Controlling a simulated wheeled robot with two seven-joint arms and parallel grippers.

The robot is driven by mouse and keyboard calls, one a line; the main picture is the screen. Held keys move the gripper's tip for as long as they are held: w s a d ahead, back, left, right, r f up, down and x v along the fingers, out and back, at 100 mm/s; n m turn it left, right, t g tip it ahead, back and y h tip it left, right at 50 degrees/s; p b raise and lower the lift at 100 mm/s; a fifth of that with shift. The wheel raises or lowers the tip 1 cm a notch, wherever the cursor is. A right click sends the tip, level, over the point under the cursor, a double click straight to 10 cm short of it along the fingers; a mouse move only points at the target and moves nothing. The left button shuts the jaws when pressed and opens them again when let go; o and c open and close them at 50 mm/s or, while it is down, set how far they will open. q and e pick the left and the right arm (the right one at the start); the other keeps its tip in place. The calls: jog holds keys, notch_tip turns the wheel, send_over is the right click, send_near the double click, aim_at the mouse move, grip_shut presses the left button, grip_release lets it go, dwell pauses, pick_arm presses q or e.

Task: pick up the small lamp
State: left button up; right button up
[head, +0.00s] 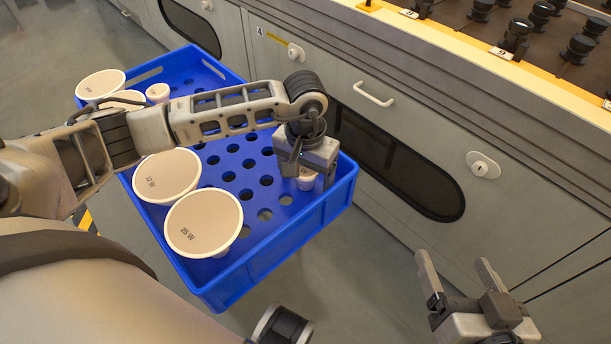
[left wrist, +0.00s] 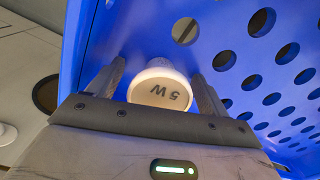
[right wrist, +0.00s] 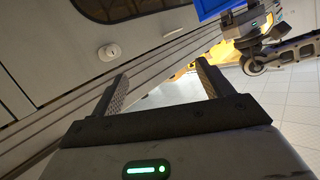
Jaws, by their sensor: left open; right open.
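The small lamp (left wrist: 160,92) has a round pale face marked 5 W. It sits in the blue crate (head: 335,200), near the crate's right end. In the left wrist view it lies between the two fingers of my left gripper (left wrist: 158,88), which is open around it. My right gripper (head: 458,272) is open and empty, outside the crate at the lower right. It also shows in the right wrist view (right wrist: 160,88).
Larger lamps marked 25 W (head: 203,222) and 12 W (head: 166,176) stand in the crate's near side. More lamps (head: 100,84) stand at its far left, with a small one (head: 158,92). A grey cabinet (head: 420,135) with handles runs behind the crate.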

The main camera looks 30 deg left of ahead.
pick_arm(q)
jog(key=shift+r, duration=0.1)
jog(key=c, duration=1.1)
